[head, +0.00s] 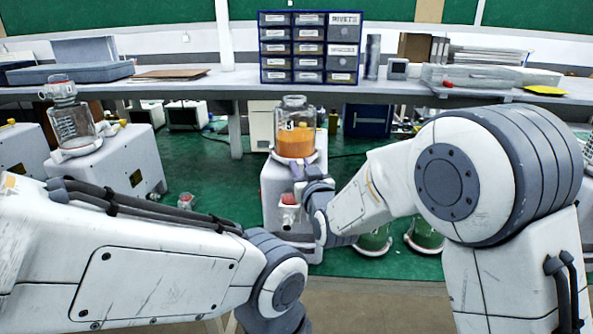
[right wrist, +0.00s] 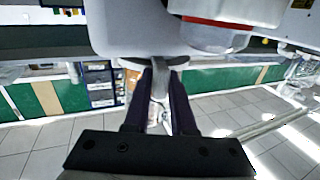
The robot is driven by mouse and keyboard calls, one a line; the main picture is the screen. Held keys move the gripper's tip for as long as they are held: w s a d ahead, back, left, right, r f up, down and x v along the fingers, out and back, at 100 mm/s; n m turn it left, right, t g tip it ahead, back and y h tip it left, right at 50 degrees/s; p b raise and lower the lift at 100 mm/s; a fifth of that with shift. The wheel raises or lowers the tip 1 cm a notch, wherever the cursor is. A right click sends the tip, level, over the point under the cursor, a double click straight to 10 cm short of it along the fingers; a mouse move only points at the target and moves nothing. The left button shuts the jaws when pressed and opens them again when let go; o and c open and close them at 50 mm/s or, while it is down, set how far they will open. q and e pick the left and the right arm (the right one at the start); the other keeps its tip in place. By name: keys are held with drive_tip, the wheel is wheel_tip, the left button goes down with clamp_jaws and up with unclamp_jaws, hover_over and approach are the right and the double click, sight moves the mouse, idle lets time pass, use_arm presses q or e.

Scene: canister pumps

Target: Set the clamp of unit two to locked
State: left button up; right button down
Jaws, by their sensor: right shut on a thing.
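A white pump unit (head: 274,191) stands in the middle of the head view. It carries a clear canister (head: 294,128) part filled with orange liquid and marked with a dark character that I cannot read for sure. A pale ring (head: 312,159) runs around the canister's base. The fingers hide part of the lever, which I take as the clamp. My left gripper is out of view.
A red-rimmed clear cup (right wrist: 218,36) hangs close beside my right fingers. Another pump unit with a glass canister (head: 73,124) stands at the left. Green-bottomed vessels (head: 426,236) are behind my right forearm.

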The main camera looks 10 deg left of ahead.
drive_tip(key=shift+s+a, duration=0.1)
drive_tip(key=shift+a, duration=0.8)
drive_tip(key=shift+a+r+b, duration=0.15)
drive_tip(key=shift+a+b, duration=0.15)
drive_tip(key=shift+b, duration=0.2)
drive_tip(key=c, duration=0.8)
unclamp_jaws()
drive_tip(key=shift+d, duration=0.1)
drive_tip(key=b+v, duration=0.2)
drive_tip(key=v, duration=0.8)
drive_tip(key=shift+s+d+b, duration=0.15)
drive_tip(key=shift+s+b, duration=0.05)
drive_tip(key=shift+b, duration=0.1)
